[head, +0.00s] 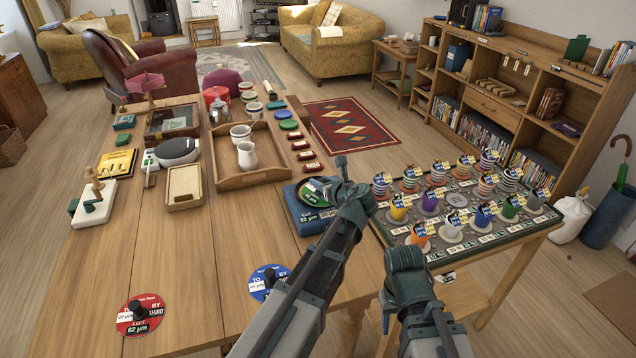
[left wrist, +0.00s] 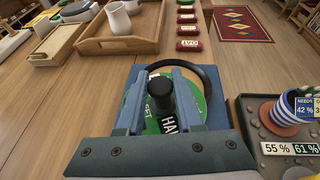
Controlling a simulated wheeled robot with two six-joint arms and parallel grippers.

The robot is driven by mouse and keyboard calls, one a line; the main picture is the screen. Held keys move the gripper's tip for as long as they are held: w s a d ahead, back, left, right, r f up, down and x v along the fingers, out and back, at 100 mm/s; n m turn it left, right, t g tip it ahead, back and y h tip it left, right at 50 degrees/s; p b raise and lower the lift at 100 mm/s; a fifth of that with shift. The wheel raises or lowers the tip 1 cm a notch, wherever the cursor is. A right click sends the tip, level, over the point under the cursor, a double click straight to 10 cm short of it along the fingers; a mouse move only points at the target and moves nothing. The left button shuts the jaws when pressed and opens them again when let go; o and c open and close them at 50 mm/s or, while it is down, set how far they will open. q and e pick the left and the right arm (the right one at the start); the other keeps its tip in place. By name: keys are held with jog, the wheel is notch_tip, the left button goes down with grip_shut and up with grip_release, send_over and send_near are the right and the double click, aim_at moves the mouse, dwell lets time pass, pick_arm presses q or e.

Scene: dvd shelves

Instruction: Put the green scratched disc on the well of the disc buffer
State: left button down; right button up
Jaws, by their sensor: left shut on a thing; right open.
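The disc buffer (head: 305,220) is a blue block with a black round ring on top, standing at the right edge of the wooden table. In the left wrist view the buffer's black ring (left wrist: 211,78) curves around the fingers. My left gripper (left wrist: 161,92) is shut on the black knob of the green disc (left wrist: 150,126), above or in the ring; I cannot tell whether the disc touches the well. My right gripper (head: 405,258) is open and empty, in front of the rack table.
A red disc (head: 140,314) and a blue disc (head: 268,282) with black knobs lie near the table's front. A wooden tray (head: 230,184) with cups stands behind the buffer. A dark board (head: 480,240) with several striped and coloured pieces is at the right.

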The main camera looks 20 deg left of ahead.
pick_arm(q)
jog(key=w+a, duration=0.1)
jog(key=w, duration=0.2)
jog(key=w+a, duration=0.1)
jog(key=w, duration=0.1)
jog(key=shift+w+a+f, duration=0.3)
jog(key=shift+f, duration=0.1)
notch_tip(320, 180, down, 3)
jog(key=b, duration=0.4)
jog(key=shift+f, duration=0.2)
jog(key=shift+f, duration=0.15)
jog(key=c, duration=0.6)
grip_release()
jog(key=shift+o, duration=0.2)
